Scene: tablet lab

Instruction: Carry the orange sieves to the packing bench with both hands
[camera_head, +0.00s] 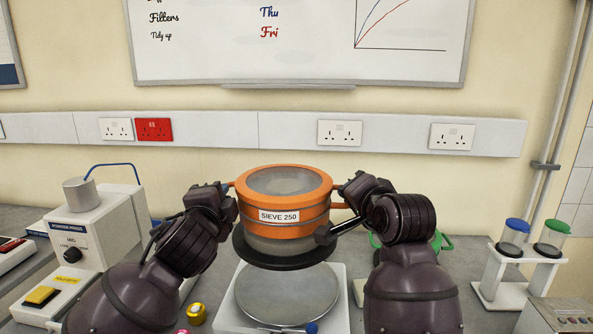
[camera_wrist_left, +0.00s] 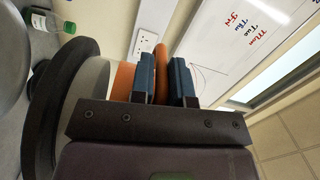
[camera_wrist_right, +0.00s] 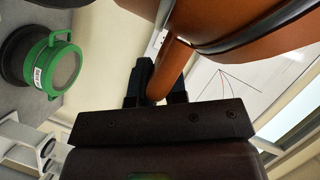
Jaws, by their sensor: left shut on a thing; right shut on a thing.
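The orange sieves (camera_head: 283,217) form a round stack labelled "SIEVE 250", with a clear lid on top and a dark round base below. In the head view the stack is held level, above a round metal plate (camera_head: 287,292) on a white device. My left gripper (camera_head: 232,190) is shut on the orange handle at the left side; the handle shows between its blue pads in the left wrist view (camera_wrist_left: 163,75). My right gripper (camera_head: 342,194) is shut on the right handle; the handle also shows between its fingers in the right wrist view (camera_wrist_right: 170,70).
A white powder press (camera_head: 95,225) stands at the left. A rack with blue- and green-capped tubes (camera_head: 517,262) stands at the right. A green sieve (camera_wrist_right: 58,65) sits on the bench behind my right arm. A whiteboard (camera_head: 300,65) hangs on the wall behind.

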